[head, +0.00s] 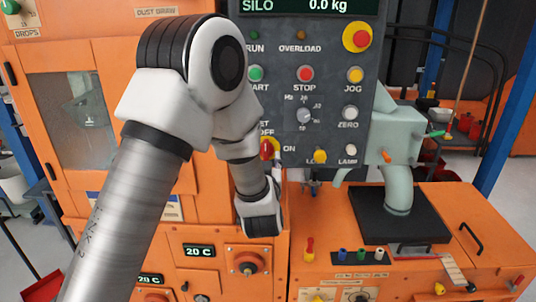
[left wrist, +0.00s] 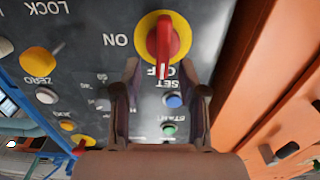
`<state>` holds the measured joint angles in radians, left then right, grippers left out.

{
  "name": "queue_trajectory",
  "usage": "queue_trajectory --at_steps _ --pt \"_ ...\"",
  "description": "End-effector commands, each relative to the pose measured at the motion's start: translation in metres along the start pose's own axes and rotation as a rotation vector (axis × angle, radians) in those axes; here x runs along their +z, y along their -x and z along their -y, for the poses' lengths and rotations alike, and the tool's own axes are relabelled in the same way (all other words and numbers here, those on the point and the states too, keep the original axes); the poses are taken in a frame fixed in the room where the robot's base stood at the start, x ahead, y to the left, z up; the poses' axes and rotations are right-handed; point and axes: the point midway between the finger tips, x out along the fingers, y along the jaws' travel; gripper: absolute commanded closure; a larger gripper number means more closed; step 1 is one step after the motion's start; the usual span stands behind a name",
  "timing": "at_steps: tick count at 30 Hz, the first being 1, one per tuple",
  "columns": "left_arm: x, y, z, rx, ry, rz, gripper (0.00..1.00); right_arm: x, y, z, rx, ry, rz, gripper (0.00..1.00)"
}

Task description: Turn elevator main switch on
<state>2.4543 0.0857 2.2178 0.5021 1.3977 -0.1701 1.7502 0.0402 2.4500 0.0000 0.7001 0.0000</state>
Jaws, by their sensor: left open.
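The main switch is a red rotary handle on a round yellow plate (head: 267,148), low on the dark control panel (head: 325,100), partly hidden by my left arm in the head view. In the left wrist view the red handle (left wrist: 163,42) shows whole, with its pale-marked end toward the partly covered OFF label; the ON label is to its left. My left gripper (left wrist: 167,80) is open and empty, its two fingers just short of the handle, one on each side of its line. In the head view my left wrist hangs below the switch and the fingers are hard to make out. My right gripper is not in view.
A blue button (left wrist: 173,100) and a green start button (left wrist: 168,130) sit near my fingers. Stop (head: 305,73), jog, zero and lamp buttons share the panel. An orange cabinet (head: 75,110) adjoins at left. A pale green machine (head: 400,150) stands at right.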

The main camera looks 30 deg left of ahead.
Motion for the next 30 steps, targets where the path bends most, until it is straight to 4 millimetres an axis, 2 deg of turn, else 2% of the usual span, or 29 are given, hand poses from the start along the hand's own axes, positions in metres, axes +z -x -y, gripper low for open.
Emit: queue_trajectory --at_steps 1,5,13,16,17,30 --pt "-0.001 -0.010 0.001 -0.004 0.004 0.001 0.58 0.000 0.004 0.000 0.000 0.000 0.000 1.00" --pt "0.000 -0.025 0.001 -0.001 0.002 0.001 0.58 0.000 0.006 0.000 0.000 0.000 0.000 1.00" --pt "0.001 -0.029 0.000 0.000 -0.001 0.002 0.58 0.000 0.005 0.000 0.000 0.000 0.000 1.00" --pt "0.001 -0.029 0.000 0.000 -0.001 0.002 0.94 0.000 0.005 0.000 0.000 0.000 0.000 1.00" --pt "0.001 -0.029 0.000 0.000 -0.001 0.002 1.00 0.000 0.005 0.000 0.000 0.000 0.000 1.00" --pt "0.000 -0.029 0.000 0.000 -0.030 0.002 1.00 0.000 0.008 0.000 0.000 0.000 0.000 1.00"
